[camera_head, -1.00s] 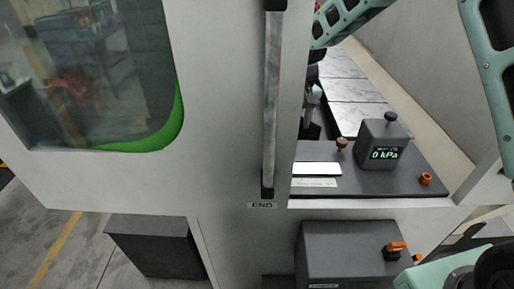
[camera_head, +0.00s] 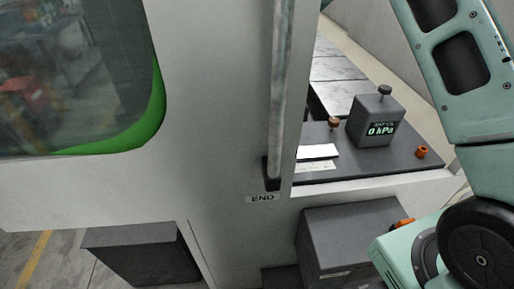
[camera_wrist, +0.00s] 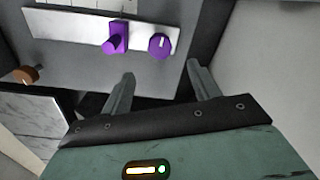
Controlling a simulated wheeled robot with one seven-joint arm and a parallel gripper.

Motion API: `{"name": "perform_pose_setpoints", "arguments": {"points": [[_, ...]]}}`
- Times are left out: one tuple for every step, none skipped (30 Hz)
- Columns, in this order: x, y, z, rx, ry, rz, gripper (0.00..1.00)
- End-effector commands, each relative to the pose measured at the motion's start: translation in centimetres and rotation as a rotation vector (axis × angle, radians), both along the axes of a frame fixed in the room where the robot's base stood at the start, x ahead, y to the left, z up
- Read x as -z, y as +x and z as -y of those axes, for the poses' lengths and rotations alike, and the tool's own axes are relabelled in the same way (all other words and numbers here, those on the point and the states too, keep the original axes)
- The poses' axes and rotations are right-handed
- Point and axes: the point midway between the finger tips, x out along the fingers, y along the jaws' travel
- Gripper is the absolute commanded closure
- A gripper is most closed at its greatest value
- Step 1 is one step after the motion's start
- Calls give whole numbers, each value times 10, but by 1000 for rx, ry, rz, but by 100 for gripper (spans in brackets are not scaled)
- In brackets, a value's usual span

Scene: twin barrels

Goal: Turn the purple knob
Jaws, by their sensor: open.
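In the wrist view, a round purple knob (camera_wrist: 159,45) with a white mark sits on a pale metal strip (camera_wrist: 78,25). A blockier purple control (camera_wrist: 116,36) with a part sticking out sits just left of it on the same strip. My gripper (camera_wrist: 160,69) is open and empty, its two fingers pointing toward the strip. The round knob lies just beyond the gap between the fingertips, apart from them as far as I can tell. Neither purple part nor my gripper shows in the head view.
In the head view, a grey box reading 0 kPa (camera_head: 374,120) stands on a dark panel (camera_head: 352,160) with orange-brown knobs. A tall vertical handle (camera_head: 282,90) above an END label (camera_head: 263,198) is on the machine front. In the wrist view, a brown knob (camera_wrist: 27,74) is at left.

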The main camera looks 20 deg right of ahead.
Motion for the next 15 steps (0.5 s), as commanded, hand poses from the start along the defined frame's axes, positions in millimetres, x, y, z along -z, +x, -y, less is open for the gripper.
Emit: {"name": "perform_pose_setpoints", "arguments": {"points": [[18, 0, 0, 0, 1, -1, 39], [24, 0, 0, 1, 1, -1, 39], [32, 0, -1, 1, 1, -1, 39], [37, 0, -1, 1, 1, -1, 39], [43, -1, -1, 1, 1, -1, 39], [51, -1, -1, 1, 0, -2, 39], [56, -1, -1, 0, 0, -2, 39], [61, -1, -1, 0, 0, -2, 39], [67, -1, -1, 0, 1, -1, 39], [71, -1, -2, 0, 1, -1, 39], [75, -1, -2, 0, 1, 0, 39], [80, -1, -2, 0, 1, 0, 39], [82, -1, -2, 1, 1, 0, 39], [85, -1, -2, 1, 1, 0, 39], [88, -1, -2, 1, 1, 0, 39]]}}
